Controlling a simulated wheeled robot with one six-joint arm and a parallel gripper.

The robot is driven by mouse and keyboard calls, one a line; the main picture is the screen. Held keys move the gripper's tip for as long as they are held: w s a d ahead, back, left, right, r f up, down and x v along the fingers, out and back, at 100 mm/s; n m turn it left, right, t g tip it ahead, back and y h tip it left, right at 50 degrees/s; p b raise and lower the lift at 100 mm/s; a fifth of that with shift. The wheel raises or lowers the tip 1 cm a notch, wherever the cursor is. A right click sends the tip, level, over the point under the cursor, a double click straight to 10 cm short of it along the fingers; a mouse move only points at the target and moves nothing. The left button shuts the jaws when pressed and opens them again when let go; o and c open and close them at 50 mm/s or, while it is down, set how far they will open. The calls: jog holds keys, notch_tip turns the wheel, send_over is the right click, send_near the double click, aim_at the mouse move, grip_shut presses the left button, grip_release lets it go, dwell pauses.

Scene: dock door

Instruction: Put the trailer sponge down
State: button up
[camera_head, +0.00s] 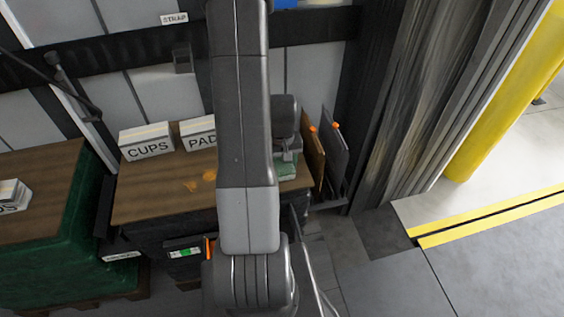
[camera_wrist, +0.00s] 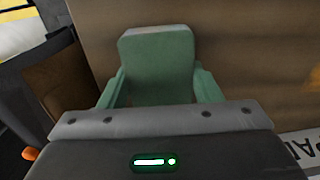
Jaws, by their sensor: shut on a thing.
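The sponge, a pale green block (camera_wrist: 158,62), sits between the two fingers of my gripper (camera_wrist: 158,88) in the wrist view. The gripper is shut on it. In the head view, a small green patch (camera_head: 287,168) shows below my wrist, at the right end of a brown wooden top (camera_head: 150,195); my arm hides most of the gripper there. The same brown surface (camera_wrist: 250,60) lies behind the sponge in the wrist view. I cannot tell whether the sponge touches it.
White boxes marked CUPS (camera_head: 147,142) and PAD (camera_head: 198,133) stand at the back of the wooden top. Upright boards with orange tips (camera_head: 333,150) stand just right of it. A green-sided stand (camera_head: 45,230) is at the left. Open floor (camera_head: 480,280) lies at the right.

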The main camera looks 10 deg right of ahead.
aim_at(282, 163)
jog(key=o, duration=1)
jog(key=shift+f, duration=0.1)
jog(key=shift+o, duration=0.2)
notch_tip(282, 163, up, 12)
jog(key=p, duration=0.1)
jog(key=shift+r, duration=0.2)
notch_tip(282, 163, down, 13)
jog(key=shift+r+b, duration=0.2)
jog(key=shift+b, duration=0.3)
jog(key=shift+r, duration=0.3)
